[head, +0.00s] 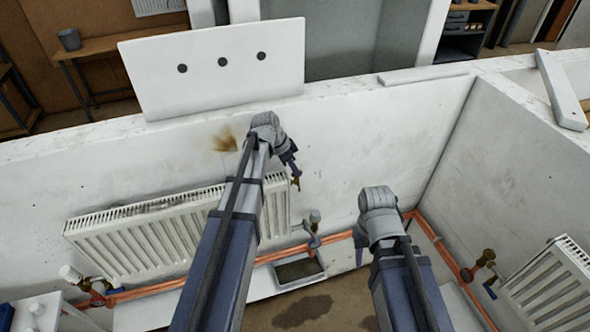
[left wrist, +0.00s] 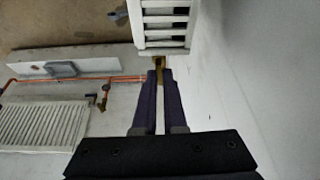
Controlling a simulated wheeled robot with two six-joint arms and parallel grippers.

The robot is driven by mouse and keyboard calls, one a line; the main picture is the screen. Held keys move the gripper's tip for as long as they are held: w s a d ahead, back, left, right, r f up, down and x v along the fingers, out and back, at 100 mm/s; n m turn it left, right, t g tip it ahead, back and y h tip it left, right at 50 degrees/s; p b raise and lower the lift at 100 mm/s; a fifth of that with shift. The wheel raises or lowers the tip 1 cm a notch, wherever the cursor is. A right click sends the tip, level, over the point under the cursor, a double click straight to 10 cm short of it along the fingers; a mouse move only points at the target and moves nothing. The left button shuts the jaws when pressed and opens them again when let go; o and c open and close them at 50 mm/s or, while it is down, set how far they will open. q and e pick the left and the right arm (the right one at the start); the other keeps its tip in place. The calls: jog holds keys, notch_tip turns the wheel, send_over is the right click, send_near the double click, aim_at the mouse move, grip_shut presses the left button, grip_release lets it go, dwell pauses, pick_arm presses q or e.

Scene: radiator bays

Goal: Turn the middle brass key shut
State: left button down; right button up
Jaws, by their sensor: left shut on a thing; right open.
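In the head view my left gripper (head: 291,168) is by the upper right end of the white radiator (head: 140,243). It is shut on a small brass key (head: 296,183). The left wrist view shows the brass key (left wrist: 159,64) between the fingertips, close against the radiator's end (left wrist: 165,25). I cannot tell how far the key is turned. My right gripper (head: 358,246) is open, low in front of the wall right of the radiator, and mostly hidden by its own wrist.
Copper pipes (head: 340,237) run along the wall's foot. Another radiator (head: 556,290) and brass valve (head: 487,257) are at right. A white board with three dark holes (head: 215,85) stands behind.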

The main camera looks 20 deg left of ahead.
pick_arm(q)
jog(key=shift+s+m, duration=0.1)
jog(key=shift+m, duration=0.5)
jog(key=c, duration=1.3)
grip_release()
jog(key=shift+o, duration=0.2)
jog(key=shift+a+r+p, duration=0.2)
jog(key=shift+r+p, duration=0.5)
jog(key=shift+p, duration=0.1)
jog(key=p+v, duration=0.6)
jog(key=shift+a+r, duration=0.2)
